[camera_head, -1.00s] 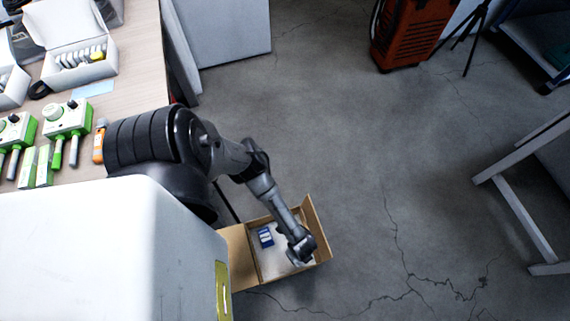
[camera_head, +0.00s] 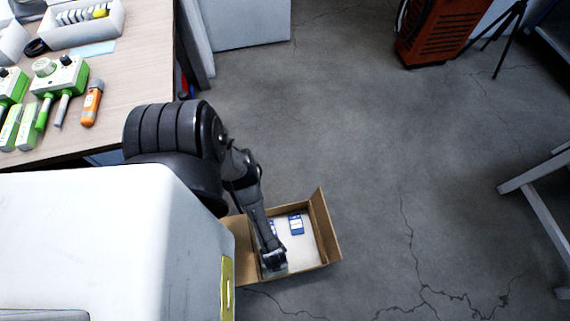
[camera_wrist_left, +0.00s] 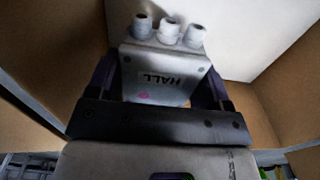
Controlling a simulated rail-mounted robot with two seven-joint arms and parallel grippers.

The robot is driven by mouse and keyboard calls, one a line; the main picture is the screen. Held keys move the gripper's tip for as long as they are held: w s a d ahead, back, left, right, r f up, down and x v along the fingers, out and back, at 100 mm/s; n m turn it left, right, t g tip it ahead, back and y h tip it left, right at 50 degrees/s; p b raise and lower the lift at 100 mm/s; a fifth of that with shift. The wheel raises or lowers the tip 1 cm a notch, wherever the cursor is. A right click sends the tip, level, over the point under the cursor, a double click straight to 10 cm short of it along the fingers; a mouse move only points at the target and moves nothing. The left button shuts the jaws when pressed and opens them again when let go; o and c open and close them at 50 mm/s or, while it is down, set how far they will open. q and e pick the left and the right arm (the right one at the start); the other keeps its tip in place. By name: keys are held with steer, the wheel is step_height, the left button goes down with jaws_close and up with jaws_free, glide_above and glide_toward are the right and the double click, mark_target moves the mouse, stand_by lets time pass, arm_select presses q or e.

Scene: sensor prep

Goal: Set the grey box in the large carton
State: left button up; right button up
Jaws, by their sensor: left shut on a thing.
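The grey box (camera_wrist_left: 165,62), marked HALL and with three round stubs on one end, is between the fingers of my left gripper (camera_wrist_left: 160,88) in the left wrist view. The large carton (camera_head: 325,228) stands open on the floor in the head view, with brown walls and a pale bottom. My left gripper (camera_head: 274,258) reaches down inside the carton, at its near left part. The carton's brown wall (camera_wrist_left: 268,118) and pale bottom surround the grey box in the wrist view. I cannot tell whether the box touches the bottom. My right gripper is not in view.
A blue and white item (camera_head: 296,225) lies in the carton; another is partly hidden by my arm. A table (camera_head: 125,95) with green devices (camera_head: 60,75) and an orange tool (camera_head: 92,103) is at left. The floor right of the carton is clear.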

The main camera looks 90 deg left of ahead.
arm_select(q)
steer(key=shift+f+b, duration=1.55)
steer(key=shift+f, duration=0.6)
steer(key=shift+r, duration=0.1)
steer(key=o, duration=1)
step_height(320, 180, up, 12)
steer(key=p, duration=0.9)
